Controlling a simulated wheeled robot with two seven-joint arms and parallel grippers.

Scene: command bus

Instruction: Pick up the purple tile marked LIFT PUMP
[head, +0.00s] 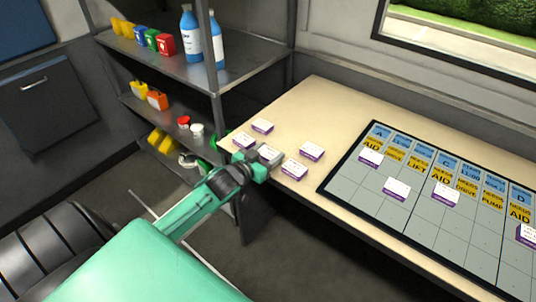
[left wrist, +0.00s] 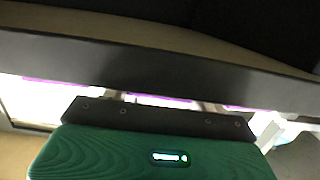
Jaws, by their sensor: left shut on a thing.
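My left gripper (head: 264,158) reaches in over the near left end of the table and is shut on a white-topped, purple-edged tile (head: 270,152). Its lettering is too small to read, so I cannot tell whether it says LIFT PUMP. Similar tiles lie around it: one behind (head: 262,126), one to the left (head: 242,140), one to the right (head: 311,151) and one in front (head: 294,170). In the left wrist view a purple strip (left wrist: 160,101) shows beyond the dark gripper plate. My right gripper is not in view.
A grey gridded board (head: 345,190) with blue and yellow labels lies on the table (head: 310,100) and bears several purple-edged tiles (head: 396,188). A metal shelf (head: 245,70) with bottles and coloured boxes stands close on the left. The table's dark front edge runs near the gripper.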

